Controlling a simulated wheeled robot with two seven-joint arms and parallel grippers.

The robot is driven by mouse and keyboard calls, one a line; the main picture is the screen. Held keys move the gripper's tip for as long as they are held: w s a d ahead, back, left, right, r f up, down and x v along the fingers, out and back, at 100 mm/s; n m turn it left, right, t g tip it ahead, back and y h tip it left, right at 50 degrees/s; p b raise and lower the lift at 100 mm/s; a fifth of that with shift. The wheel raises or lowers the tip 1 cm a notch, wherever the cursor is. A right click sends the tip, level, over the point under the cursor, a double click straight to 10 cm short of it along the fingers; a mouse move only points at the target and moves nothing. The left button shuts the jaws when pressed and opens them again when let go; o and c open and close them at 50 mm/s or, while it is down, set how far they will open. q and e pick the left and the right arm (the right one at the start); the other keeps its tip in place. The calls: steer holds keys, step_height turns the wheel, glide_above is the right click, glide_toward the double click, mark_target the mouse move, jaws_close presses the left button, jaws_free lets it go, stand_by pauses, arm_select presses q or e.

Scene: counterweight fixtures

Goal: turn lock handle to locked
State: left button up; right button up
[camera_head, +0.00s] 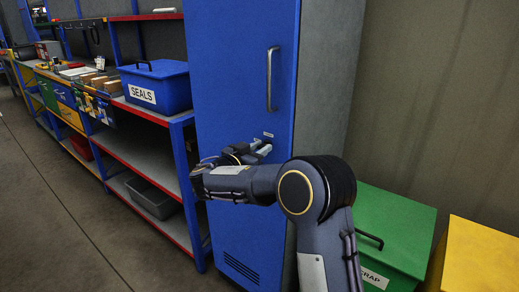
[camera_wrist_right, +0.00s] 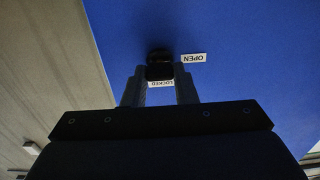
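The tall blue locker (camera_head: 235,60) has a small lock handle on its door. In the right wrist view the handle is a black block (camera_wrist_right: 159,71) on a dark pivot. A LOCKED label (camera_wrist_right: 160,84) shows upside down beside the block's end, and an OPEN label (camera_wrist_right: 194,58) lies to the right of the pivot. The handle appears to point toward LOCKED. My right gripper (camera_wrist_right: 160,75) has one finger on each side of the block and seems closed on it. In the head view my right gripper (camera_head: 262,151) is at the door and hides the handle. My left gripper is not visible.
A vertical grey door pull (camera_head: 271,80) is above the lock. Shelving with a blue SEALS bin (camera_head: 157,86) and a grey bin (camera_head: 151,197) stands to the left. A green SCRAP bin (camera_head: 398,225) and a yellow box (camera_head: 485,255) stand at right. The floor at left is clear.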

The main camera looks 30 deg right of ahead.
steer(key=c, duration=0.4)
